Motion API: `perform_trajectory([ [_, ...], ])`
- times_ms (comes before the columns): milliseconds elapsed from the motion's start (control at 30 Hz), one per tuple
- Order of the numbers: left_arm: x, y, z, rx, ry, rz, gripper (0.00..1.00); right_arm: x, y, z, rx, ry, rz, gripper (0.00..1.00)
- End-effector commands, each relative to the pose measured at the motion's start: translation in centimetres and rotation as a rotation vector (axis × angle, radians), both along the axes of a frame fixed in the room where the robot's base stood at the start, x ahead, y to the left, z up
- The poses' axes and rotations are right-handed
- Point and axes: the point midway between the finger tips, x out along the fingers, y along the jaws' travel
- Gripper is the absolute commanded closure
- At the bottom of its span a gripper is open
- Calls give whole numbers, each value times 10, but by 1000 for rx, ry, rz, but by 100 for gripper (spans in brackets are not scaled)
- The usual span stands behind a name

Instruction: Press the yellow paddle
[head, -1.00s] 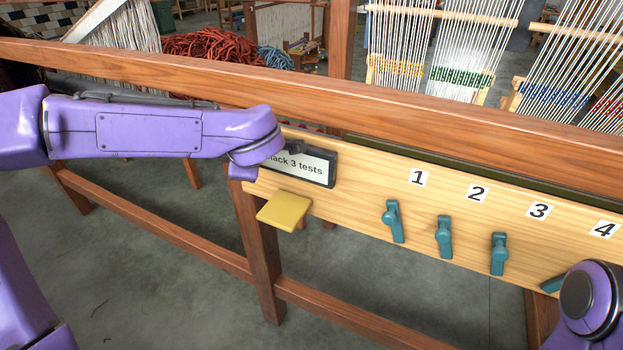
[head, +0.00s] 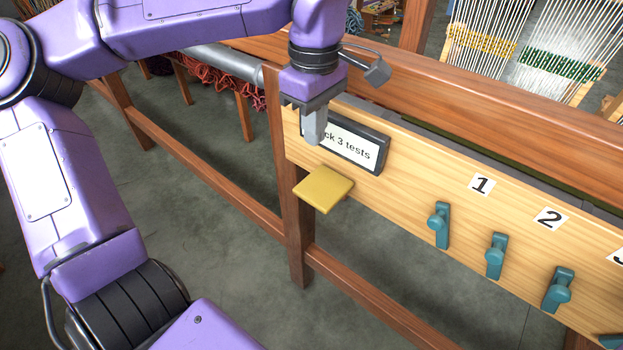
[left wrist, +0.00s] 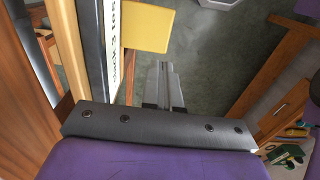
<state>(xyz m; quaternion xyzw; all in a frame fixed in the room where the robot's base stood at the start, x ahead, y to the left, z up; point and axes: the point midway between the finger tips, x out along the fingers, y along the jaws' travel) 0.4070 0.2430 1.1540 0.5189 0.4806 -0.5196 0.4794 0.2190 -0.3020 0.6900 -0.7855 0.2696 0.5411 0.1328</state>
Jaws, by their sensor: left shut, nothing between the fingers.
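The yellow paddle (head: 324,189) is a flat square plate sticking out from the left end of the pale wooden board (head: 400,185). It also shows at the top of the left wrist view (left wrist: 146,27). My left gripper (head: 314,140) points down with its fingers shut and empty. In the head view it is just above the paddle, in front of the sign, with a gap between fingertips and paddle. In the left wrist view the fingers (left wrist: 166,72) end apart from the paddle. My right gripper is not in view.
A dark-framed sign (head: 350,145), partly covered by my gripper, reads "ck 3 tests". Several teal levers (head: 439,225) sit right of the paddle under number labels. A wooden beam (head: 460,115) runs behind the board. Grey floor lies open below.

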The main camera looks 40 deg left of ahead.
Motion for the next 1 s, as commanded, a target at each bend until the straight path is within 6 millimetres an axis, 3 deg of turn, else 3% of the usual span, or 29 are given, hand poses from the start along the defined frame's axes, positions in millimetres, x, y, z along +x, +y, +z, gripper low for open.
perform_trajectory([
  [400, -1, 0, -89, -1, 5, -1, 100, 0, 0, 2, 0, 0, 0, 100],
  [600, -1, 0, -119, -1, 3, 0, 100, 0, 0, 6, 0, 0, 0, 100],
  [1000, -1, 0, -131, 0, 0, 0, 100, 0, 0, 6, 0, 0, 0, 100],
])
